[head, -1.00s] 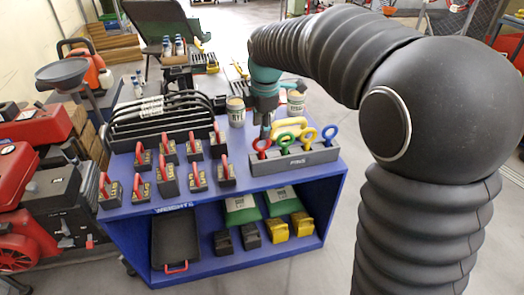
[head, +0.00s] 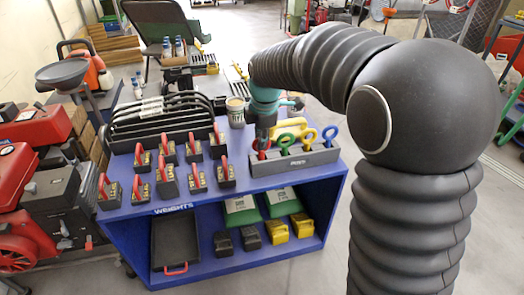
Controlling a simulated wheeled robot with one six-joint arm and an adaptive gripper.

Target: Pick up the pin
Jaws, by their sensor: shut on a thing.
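A grey block marked PINS (head: 296,164) sits at the right end of the blue cart's top. Several ring-topped pins stand in it: a green pin (head: 285,140), a yellow pin (head: 309,135) and a blue pin (head: 330,134). A red pin (head: 261,154) stands at the block's left end, its ring mostly hidden by my gripper. My gripper (head: 264,142) points down over the red pin and is shut on it. The red pin still appears to be in the block; the fingers' exact contact is hard to see.
Several red-handled weights (head: 168,181) stand left of the block. Behind them is a rack of black bars (head: 165,115). A metal can (head: 236,113) and a yellow handle (head: 288,126) are close to my gripper. The blue cart (head: 300,183) has a lower shelf with boxes.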

